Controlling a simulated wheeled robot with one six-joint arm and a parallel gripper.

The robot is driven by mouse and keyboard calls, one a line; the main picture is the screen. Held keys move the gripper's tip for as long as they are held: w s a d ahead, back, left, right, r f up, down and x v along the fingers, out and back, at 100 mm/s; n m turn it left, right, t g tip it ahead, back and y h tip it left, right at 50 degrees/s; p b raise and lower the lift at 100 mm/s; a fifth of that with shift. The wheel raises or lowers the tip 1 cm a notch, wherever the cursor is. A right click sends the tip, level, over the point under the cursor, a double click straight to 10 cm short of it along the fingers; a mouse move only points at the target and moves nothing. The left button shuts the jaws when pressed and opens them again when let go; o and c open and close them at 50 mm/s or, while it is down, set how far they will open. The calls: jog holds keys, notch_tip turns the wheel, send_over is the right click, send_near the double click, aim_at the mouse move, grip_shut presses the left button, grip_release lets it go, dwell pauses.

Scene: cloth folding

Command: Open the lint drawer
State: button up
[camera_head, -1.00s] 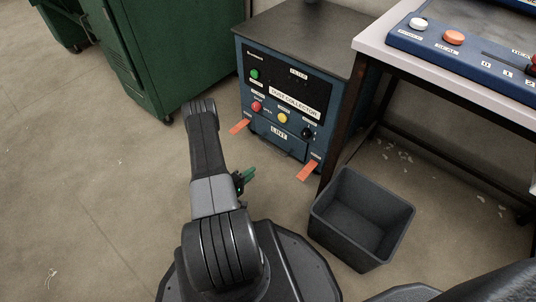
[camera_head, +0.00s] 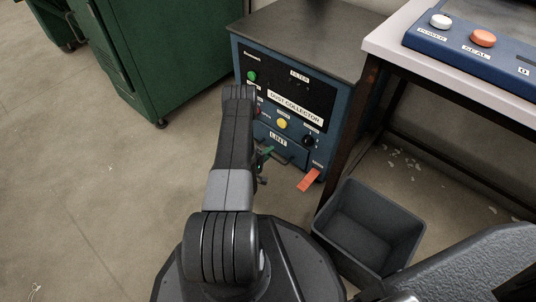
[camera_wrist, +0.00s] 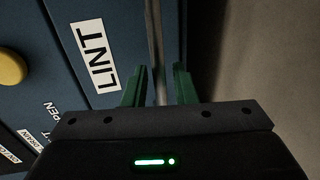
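The lint drawer (camera_head: 291,149) is a blue front with a white LINT label, low on the dust collector (camera_head: 297,85). It looks shut. Its dark handle (camera_head: 284,160) is partly hidden by my arm and gripper in the head view. My gripper (camera_head: 265,159), with green fingers, is at the drawer front. In the wrist view, the LINT label (camera_wrist: 95,55) is at upper left, and the handle bar (camera_wrist: 155,35) runs down between the two fingers of my gripper (camera_wrist: 160,75). The fingers stand apart, with gaps to the bar; contact is not clear.
An orange tab (camera_head: 309,180) sticks out at the machine's lower right. A grey bin (camera_head: 367,228) stands on the floor right of my arm, beside the table leg (camera_head: 345,140). A green cabinet (camera_head: 165,50) stands at left. The floor at left is clear.

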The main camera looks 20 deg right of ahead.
grip_shut()
jog(key=shift+a, duration=0.15)
